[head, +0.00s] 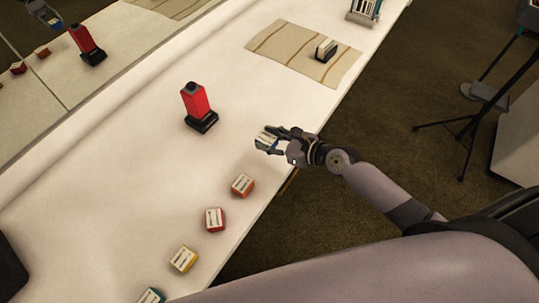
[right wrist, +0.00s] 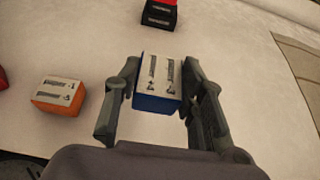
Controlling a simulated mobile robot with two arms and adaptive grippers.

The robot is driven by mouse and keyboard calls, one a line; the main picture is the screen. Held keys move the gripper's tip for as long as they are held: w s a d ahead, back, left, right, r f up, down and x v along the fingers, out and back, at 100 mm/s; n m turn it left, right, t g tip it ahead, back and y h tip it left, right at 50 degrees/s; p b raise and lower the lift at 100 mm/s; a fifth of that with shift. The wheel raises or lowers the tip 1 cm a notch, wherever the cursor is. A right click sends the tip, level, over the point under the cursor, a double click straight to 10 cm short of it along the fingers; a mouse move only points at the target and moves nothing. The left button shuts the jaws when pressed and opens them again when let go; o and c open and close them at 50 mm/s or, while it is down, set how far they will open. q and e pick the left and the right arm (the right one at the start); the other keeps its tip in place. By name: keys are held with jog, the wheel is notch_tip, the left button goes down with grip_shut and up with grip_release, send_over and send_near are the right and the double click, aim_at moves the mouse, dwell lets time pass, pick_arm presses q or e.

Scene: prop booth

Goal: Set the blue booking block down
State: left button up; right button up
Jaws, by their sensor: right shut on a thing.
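The blue booking block (head: 265,142) has a white printed top face and blue sides. My right gripper (head: 275,139) is shut on it near the front edge of the white counter (head: 110,160). In the right wrist view the block (right wrist: 158,85) sits between the two fingers of the gripper (right wrist: 160,72), its printed face toward the camera. Whether its underside touches the counter cannot be told. My left gripper is not in view.
Orange (head: 243,185), red (head: 215,220), yellow (head: 183,260) and teal (head: 151,296) blocks run along the front edge. A red tower (head: 195,102) on a black base stands behind. A striped mat (head: 285,48) with a dark holder (head: 326,50) lies farther along. Counter between tower and mat is clear.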

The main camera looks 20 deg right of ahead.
aim_at(270, 159)
notch_tip(270, 159, down, 3)
jog(key=shift+f+b, duration=0.15)
jog(key=shift+b, duration=0.3)
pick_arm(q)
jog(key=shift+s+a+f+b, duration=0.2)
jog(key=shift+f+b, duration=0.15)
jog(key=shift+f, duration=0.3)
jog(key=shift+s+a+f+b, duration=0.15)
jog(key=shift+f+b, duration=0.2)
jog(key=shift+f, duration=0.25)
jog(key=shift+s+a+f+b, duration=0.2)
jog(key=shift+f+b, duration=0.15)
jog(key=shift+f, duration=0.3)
pick_arm(e)
jog(key=shift+f, duration=1.85)
jog(key=shift+f, duration=0.15)
jog(key=o, duration=1.1)
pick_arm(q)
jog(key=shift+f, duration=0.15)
pick_arm(e)
jog(key=shift+o, duration=0.2)
